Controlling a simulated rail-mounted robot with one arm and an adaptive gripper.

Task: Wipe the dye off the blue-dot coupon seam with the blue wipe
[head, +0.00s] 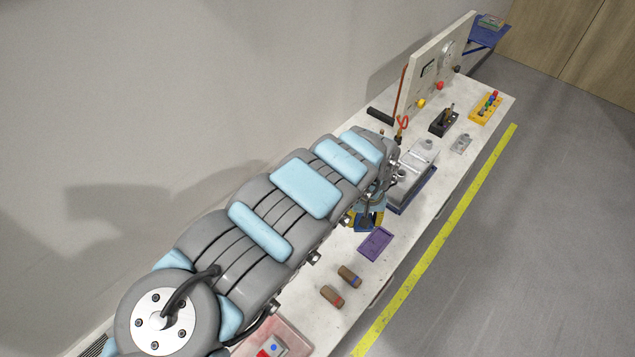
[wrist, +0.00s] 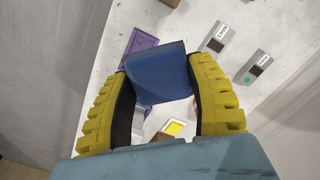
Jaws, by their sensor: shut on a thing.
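My gripper (wrist: 160,65) is shut on the blue wipe (wrist: 157,78), a dark blue block held between the yellow-backed fingers. In the head view my gripper (head: 366,221) is low over the white bench, partly hidden by my arm. In the wrist view, two grey coupons with white labels lie beyond the wipe to the right: one coupon (wrist: 217,37) whose dot I cannot make out, and one green-dot coupon (wrist: 254,67). The wipe appears apart from both coupons.
A purple tray (head: 376,244) lies close to the gripper. A grey metal fixture (head: 424,156), black block (head: 442,123) and yellow tray (head: 487,108) stand farther along the bench, by an upright panel (head: 432,65).

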